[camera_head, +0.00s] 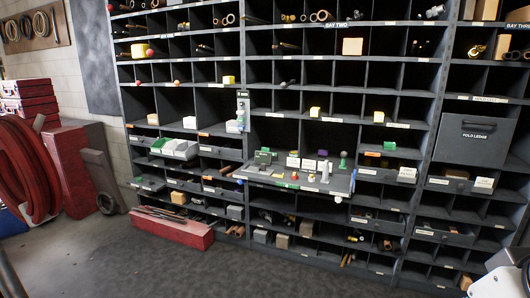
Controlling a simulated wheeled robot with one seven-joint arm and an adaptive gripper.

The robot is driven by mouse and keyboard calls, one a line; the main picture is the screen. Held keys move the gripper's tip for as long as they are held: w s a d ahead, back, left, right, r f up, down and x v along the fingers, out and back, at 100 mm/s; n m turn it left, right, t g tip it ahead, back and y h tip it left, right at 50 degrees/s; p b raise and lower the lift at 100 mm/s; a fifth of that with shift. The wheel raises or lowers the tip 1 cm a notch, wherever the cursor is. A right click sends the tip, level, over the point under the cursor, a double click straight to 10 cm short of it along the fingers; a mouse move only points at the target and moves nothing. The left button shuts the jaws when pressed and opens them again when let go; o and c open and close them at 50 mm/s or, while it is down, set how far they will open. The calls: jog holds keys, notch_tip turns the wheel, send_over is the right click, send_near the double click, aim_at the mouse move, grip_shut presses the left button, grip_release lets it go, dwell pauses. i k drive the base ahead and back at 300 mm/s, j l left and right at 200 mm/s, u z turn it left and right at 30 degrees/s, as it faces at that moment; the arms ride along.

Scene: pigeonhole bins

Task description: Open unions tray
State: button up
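A dark pigeonhole rack (245,100) with many labelled compartments fills the wall. Several trays sit in its lower half: one at left (150,184), one at right (445,235) and another at right (448,184). Their small labels are too small to read, so I cannot tell which is the unions tray. A grey panel marked "FOLD LEDGE" (475,140) stands upright at right. My gripper is not in view; a white part at the bottom right corner looks like my arm.
A dark ledge (335,183) holding small parts juts from the rack's middle. A red box (172,228) lies on the floor at its foot. Red hose coils (25,165) and a red cabinet (70,165) stand left. The front floor is clear.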

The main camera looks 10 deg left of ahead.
aim_at(229, 146)
jog(key=i+j+u, duration=0.35)
jog(key=i+j, duration=0.2)
jog(key=i, duration=1.1)
jog(key=i+j+u, duration=0.1)
jog(key=i+u, duration=0.3)
jog(key=i, duration=1.3)
